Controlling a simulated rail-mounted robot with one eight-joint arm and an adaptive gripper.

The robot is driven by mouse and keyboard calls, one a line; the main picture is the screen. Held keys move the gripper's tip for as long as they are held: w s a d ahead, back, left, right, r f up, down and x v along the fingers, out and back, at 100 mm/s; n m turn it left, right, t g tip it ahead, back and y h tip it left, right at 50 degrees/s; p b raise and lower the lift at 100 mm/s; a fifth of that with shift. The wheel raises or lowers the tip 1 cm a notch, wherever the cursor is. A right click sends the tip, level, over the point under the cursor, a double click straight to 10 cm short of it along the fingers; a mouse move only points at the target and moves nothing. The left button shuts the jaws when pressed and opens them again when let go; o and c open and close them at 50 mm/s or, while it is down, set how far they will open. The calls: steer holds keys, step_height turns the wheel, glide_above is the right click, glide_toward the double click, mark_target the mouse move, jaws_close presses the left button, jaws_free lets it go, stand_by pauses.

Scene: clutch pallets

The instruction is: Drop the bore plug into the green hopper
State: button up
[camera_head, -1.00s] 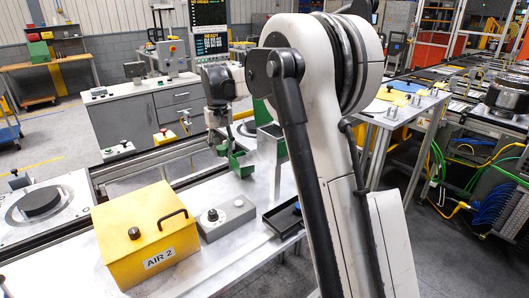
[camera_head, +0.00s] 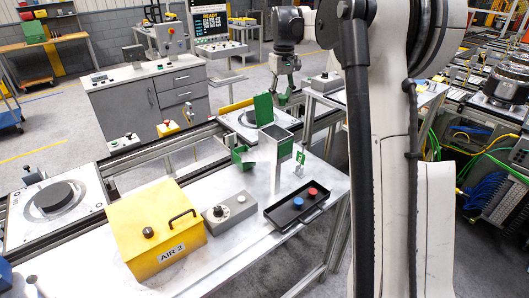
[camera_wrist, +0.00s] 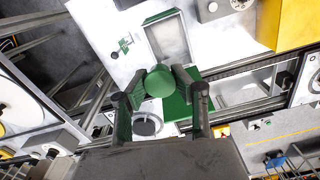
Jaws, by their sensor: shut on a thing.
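My gripper (camera_head: 284,92) hangs beyond the bench in the head view, up and right of the hopper's raised lid. In the wrist view its fingers (camera_wrist: 160,82) are shut on a round green plug (camera_wrist: 160,80), which shows face-on between the fingertips. The hopper, a grey upright chute (camera_head: 284,155) with a raised green lid (camera_head: 263,110), stands at the bench's far edge. In the wrist view its rectangular mouth (camera_wrist: 168,38) is just above the plug, and a green panel (camera_wrist: 182,115) shows behind the fingers. The height gap cannot be told.
A black tray (camera_head: 272,216) holds a blue and a red plug. Conveyor rails run behind.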

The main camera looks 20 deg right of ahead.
steer(key=shift+f+b, duration=1.35)
steer(key=shift+f, duration=1.6)
steer(key=o, duration=1)
steer(key=shift+r, duration=0.15)
step_height(320, 180, up, 12)
steer(key=shift+f, duration=0.1)
